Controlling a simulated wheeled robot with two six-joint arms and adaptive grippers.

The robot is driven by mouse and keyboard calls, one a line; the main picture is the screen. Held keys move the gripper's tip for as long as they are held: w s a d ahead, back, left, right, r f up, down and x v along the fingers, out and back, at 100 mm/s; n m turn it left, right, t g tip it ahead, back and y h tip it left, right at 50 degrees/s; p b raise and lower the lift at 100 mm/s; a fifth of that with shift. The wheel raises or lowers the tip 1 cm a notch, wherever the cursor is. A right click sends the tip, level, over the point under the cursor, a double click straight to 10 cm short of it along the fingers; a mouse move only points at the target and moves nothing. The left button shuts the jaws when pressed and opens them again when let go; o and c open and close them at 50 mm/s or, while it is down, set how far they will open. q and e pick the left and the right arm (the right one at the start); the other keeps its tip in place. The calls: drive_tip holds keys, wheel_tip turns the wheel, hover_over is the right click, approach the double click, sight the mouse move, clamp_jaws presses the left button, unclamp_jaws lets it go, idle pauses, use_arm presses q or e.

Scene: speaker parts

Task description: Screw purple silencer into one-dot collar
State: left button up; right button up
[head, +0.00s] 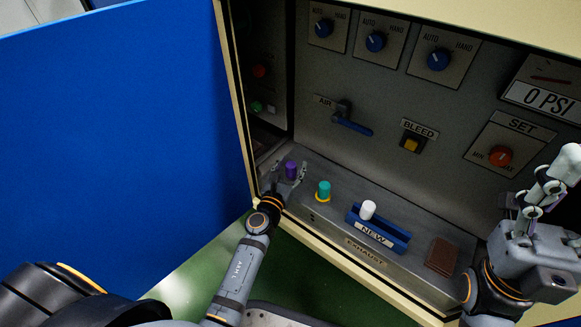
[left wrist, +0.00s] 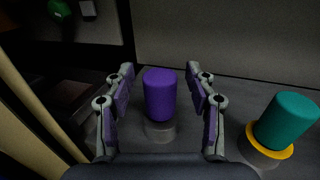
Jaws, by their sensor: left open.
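The purple silencer (head: 291,169) stands upright at the left end of the grey ledge. In the left wrist view the silencer (left wrist: 160,94) sits on a short grey collar (left wrist: 160,131); no dot mark on the collar can be made out. My left gripper (head: 291,166) is open around the silencer. In the left wrist view its fingers (left wrist: 159,74) stand on either side with a gap at each side, not touching it. My right gripper (head: 546,187) is raised at the far right, away from the ledge; its opening is unclear.
A teal silencer (head: 324,187) with a yellow ring stands just right of the purple one. Farther right are a blue holder marked NEW (head: 395,239) with a white silencer (head: 368,209), and a brown block (head: 442,256). The cabinet's left frame is close to my left gripper.

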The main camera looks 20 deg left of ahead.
sight(289, 170)
use_arm(q)
drive_tip(key=s, duration=0.7)
drive_tip(key=shift+s+a, duration=0.2)
drive_tip(key=shift+s, duration=0.05)
